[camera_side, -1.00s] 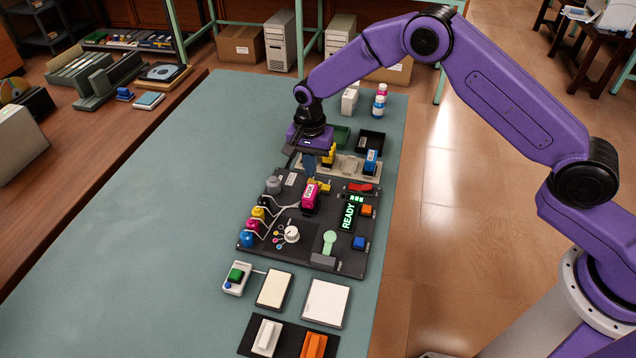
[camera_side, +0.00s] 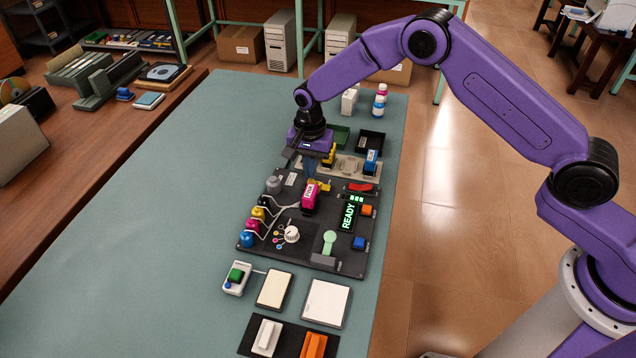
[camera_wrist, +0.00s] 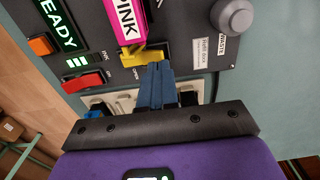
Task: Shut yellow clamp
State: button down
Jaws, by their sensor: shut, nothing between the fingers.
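The yellow clamp (camera_side: 320,185) sits on the dark panel just behind the pink cartridge (camera_side: 310,197). In the wrist view the yellow clamp (camera_wrist: 141,56) lies at the end of the pink cartridge (camera_wrist: 124,20), by the panel edge. My gripper (camera_side: 310,175) points down at the panel's back edge. In the wrist view the blue fingers of my gripper (camera_wrist: 157,68) are together and empty, with their tips right beside the clamp. I cannot tell whether they touch it. The fingers hide part of what lies behind them.
A beige rack (camera_side: 342,167) holding yellow and blue cartridges stands close behind the panel. A red switch (camera_side: 359,188), a READY display (camera_side: 348,214), a white knob (camera_side: 291,234) and a green lever (camera_side: 329,240) are on the panel. The teal mat (camera_side: 160,220) at left is clear.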

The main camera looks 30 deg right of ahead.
jog(key=shift+f, duration=0.75)
jog(key=shift+r, duration=3.55)
